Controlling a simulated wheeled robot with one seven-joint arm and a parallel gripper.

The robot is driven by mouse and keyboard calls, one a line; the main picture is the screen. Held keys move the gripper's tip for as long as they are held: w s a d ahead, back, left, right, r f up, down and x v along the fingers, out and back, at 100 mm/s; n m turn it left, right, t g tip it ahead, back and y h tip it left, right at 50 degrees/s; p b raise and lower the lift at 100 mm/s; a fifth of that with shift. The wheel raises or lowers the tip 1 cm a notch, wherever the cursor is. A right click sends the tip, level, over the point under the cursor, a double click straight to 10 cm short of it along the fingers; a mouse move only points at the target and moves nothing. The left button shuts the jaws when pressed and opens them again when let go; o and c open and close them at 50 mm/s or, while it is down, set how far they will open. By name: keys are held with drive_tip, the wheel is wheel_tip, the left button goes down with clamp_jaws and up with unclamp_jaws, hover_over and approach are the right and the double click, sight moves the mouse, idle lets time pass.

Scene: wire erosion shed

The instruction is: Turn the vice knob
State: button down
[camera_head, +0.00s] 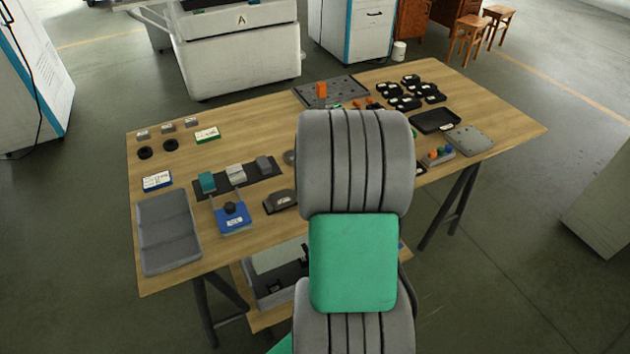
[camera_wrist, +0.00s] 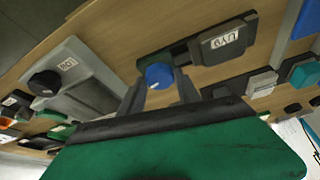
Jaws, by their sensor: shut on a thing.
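A round blue knob (camera_wrist: 158,75) sits at the end of a dark device with a grey block labelled LY9 (camera_wrist: 225,40) in the wrist view. My gripper (camera_wrist: 161,86) has one finger on each side of this knob and is shut on it. The dark device (camera_head: 280,201) shows partly in the head view, just left of my arm. My arm hides the knob and my gripper in that view. A grey device with a black knob (camera_wrist: 45,83) and a small label stands left of my gripper in the wrist view.
A blue box with a dark knob (camera_head: 233,217) and a dark strip with teal, white and grey blocks (camera_head: 235,174) lie left of my arm. A grey tray (camera_head: 168,232) is further left. Black parts (camera_head: 410,93) and a dark tray (camera_head: 435,121) are at right. Front-left wood (camera_head: 218,255) is bare.

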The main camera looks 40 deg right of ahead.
drive_tip(key=m, duration=0.2)
drive_tip(key=m+g+h, duration=0.1)
drive_tip(key=m, duration=0.1)
drive_tip(key=shift+w+a+m+b, duration=0.2)
drive_tip(key=shift+m+b, duration=0.1)
drive_tip(key=shift+b, duration=0.05)
drive_tip(key=m+g+h, duration=0.1)
drive_tip(key=m, duration=0.2)
drive_tip(key=shift+w+f+m+b, duration=0.1)
drive_tip(key=shift+m+b, duration=0.2)
drive_tip(key=shift+b, duration=0.05)
drive_tip(key=m+g, duration=0.1)
drive_tip(key=m, duration=0.2)
drive_tip(key=m+g+b, duration=0.1)
drive_tip(key=m+g, duration=0.1)
drive_tip(key=m, duration=0.1)
drive_tip(key=shift+w+m, duration=0.2)
drive_tip(key=shift+m, duration=0.1)
drive_tip(key=c, duration=0.9)
unclamp_jaws()
drive_tip(key=shift+o, duration=0.2)
drive_tip(key=shift+r, duration=0.2)
drive_tip(key=v, duration=0.7)
drive_tip(key=shift+a+r+p, duration=0.25)
drive_tip(key=shift+p, duration=0.05)
